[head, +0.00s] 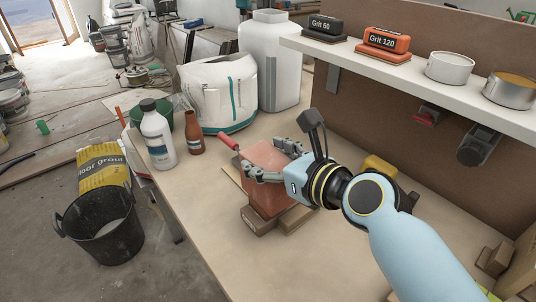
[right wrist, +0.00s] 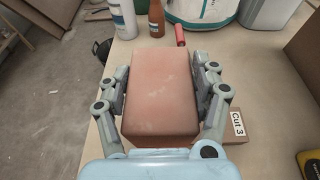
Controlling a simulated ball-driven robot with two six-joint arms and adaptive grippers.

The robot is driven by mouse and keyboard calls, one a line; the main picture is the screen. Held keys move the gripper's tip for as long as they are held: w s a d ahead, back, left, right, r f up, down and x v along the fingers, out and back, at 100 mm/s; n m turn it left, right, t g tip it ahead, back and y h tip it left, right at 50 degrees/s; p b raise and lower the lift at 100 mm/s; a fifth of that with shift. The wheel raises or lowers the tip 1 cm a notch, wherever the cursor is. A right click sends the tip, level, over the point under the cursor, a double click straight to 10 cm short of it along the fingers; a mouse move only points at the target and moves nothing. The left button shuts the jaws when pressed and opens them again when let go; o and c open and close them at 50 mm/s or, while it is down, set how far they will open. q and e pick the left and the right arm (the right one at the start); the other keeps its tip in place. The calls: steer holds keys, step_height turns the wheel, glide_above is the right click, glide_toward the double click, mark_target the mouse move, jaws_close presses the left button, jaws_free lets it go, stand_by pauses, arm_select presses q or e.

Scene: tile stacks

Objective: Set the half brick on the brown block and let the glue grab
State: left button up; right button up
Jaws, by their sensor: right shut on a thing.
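My right gripper (head: 262,163) is shut on the salmon-red half brick (head: 268,185), one finger on each side. The right wrist view shows the brick (right wrist: 160,95) level between the fingers (right wrist: 160,72). A brown block (head: 258,222) shows below the brick's lower edge in the head view, mostly hidden by it. Whether the brick touches it or hangs just above, I cannot tell. In the right wrist view a brown piece (right wrist: 236,138) with a "Cut 3" label sticks out right of the brick. My left gripper is in neither view.
A red-handled tool (head: 229,141), a brown bottle (head: 194,133) and a white bottle (head: 158,135) stand or lie beyond the brick. A shelf (head: 400,75) runs along the right. A yellow item (head: 378,166) lies behind my right arm. The bench's front left is clear.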

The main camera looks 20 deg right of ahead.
steer(key=o, duration=1.8)
steer(key=shift+f, duration=0.1)
steer(key=shift+s, duration=0.1)
steer(key=v, duration=1.2)
steer(key=shift+p, duration=0.4)
